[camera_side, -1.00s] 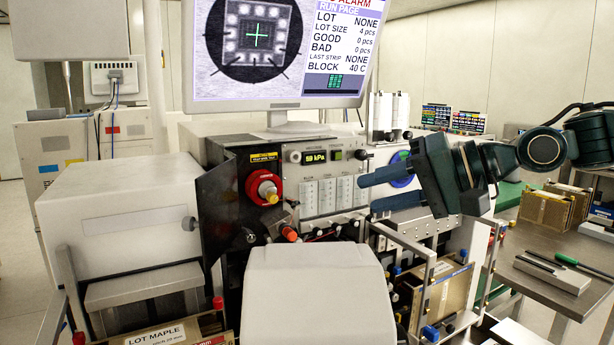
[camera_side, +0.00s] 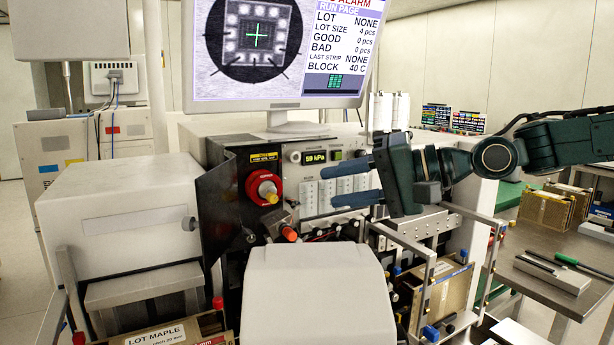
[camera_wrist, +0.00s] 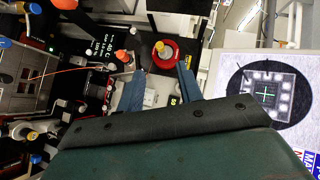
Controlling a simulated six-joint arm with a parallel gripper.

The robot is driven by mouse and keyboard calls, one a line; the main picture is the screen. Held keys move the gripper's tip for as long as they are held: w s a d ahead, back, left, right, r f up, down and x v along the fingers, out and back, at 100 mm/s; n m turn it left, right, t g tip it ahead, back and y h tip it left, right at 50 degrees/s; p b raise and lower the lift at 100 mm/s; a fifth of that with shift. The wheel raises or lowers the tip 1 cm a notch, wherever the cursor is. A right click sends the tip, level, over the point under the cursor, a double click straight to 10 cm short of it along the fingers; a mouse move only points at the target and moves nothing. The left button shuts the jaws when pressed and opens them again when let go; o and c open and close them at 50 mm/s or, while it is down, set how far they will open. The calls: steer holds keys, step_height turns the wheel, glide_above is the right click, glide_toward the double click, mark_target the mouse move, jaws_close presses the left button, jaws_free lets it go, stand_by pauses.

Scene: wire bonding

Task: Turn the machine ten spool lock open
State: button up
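A red round spool (camera_side: 264,188) with a yellow-tipped knob in its middle is mounted on the front of the machine; I take the knob to be the spool lock. In the wrist view the red spool (camera_wrist: 172,51) shows just beyond my fingertips, roughly between their lines. My gripper (camera_side: 330,187) is open and empty, its two blue fingers pointing left at the spool, with a gap between. In the wrist view my gripper (camera_wrist: 161,70) has nothing between its fingers. Whether the lock is open or shut cannot be told.
A dark open panel (camera_side: 218,205) stands left of the spool. An orange-red knob (camera_side: 289,232) lies below right of the spool. A white cover (camera_side: 315,290) fills the front.

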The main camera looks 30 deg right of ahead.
mark_target(273, 195)
steer(key=x, duration=1)
steer(key=shift+r, duration=0.1)
jaws_close()
